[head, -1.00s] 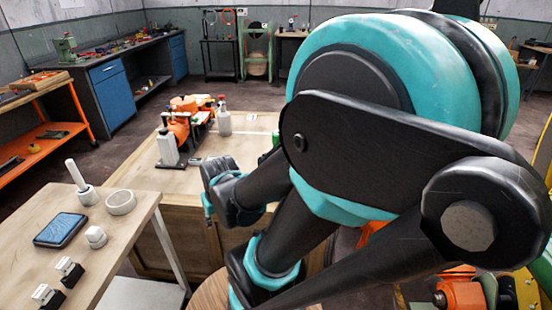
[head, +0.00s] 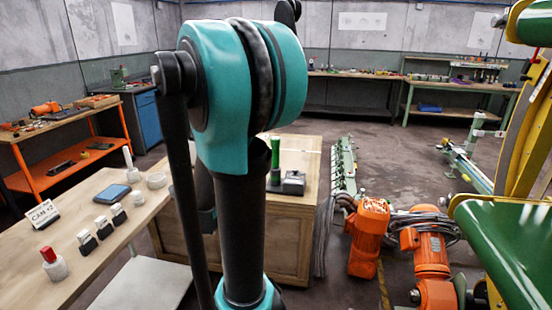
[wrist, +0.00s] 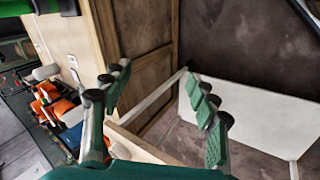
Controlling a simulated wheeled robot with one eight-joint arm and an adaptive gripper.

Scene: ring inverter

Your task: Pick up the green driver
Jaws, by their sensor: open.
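A green driver (head: 275,152), seen as an upright green handle, stands on the wooden crate table (head: 300,158) just right of my arm in the head view. A dark grey block sits close beside its base. A green piece also shows at the top left edge of the wrist view, but I cannot tell whether it is the driver. My gripper (wrist: 162,112) is open and empty in the wrist view, its green-padded fingers spread over the gap beside wooden panels and a white shelf. In the head view my arm hides most of the gripper.
A wooden table (head: 105,245) on the left holds a phone-like tablet (head: 111,193), small black-and-white blocks, a ring (head: 156,181) and a red-topped piece (head: 53,264). Orange robot arms (head: 368,235) stand on the floor at right. Green-and-yellow machinery (head: 510,240) fills the right edge.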

